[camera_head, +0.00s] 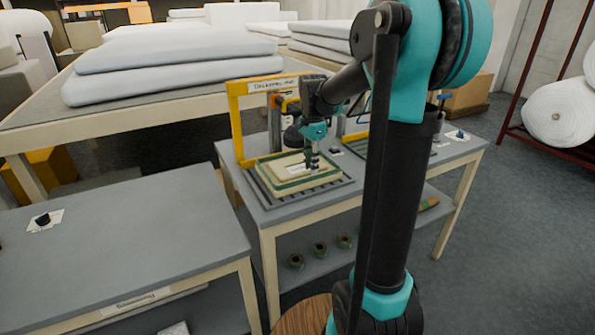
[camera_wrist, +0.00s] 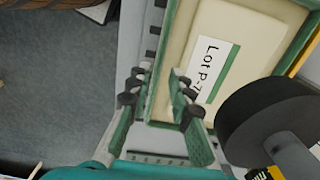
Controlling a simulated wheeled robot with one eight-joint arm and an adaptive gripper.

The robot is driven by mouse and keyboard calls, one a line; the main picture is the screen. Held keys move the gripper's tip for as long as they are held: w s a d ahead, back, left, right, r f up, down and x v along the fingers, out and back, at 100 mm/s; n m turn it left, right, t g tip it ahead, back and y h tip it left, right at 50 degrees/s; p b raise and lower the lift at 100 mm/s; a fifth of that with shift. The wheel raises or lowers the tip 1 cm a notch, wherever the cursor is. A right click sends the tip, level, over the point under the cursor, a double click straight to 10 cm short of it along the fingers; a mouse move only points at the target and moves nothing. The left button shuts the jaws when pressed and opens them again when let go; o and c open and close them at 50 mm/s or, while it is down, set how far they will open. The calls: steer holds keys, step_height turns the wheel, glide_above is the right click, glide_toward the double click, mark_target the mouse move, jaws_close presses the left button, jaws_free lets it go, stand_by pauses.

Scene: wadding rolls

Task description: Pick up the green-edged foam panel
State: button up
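The green-edged foam panel (camera_head: 290,184) is a cream slab with a green border and a white label. It lies flat on a slatted rack on the middle table. In the wrist view the panel (camera_wrist: 235,25) fills the upper right, with a label reading "Lot P-7" and cut off. My gripper (camera_head: 312,165) is over the panel in the head view. In the wrist view my gripper (camera_wrist: 160,76) has its fingers apart with nothing between them but the panel's green edge below. One finger is outside that edge, the other over the panel. I cannot tell whether they touch it.
A yellow frame (camera_head: 236,120) with a sign stands behind the panel. The slatted rack (camera_head: 335,186) surrounds it. A dark round object (camera_wrist: 265,112) is close on the right in the wrist view. The grey table (camera_head: 130,230) at left is mostly clear. Small green-rimmed pots (camera_head: 320,248) sit below.

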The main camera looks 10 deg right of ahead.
steer(key=shift+s+f, duration=0.1)
steer(key=shift+f, duration=1.75)
jaws_close()
steer(key=shift+r, duration=0.1)
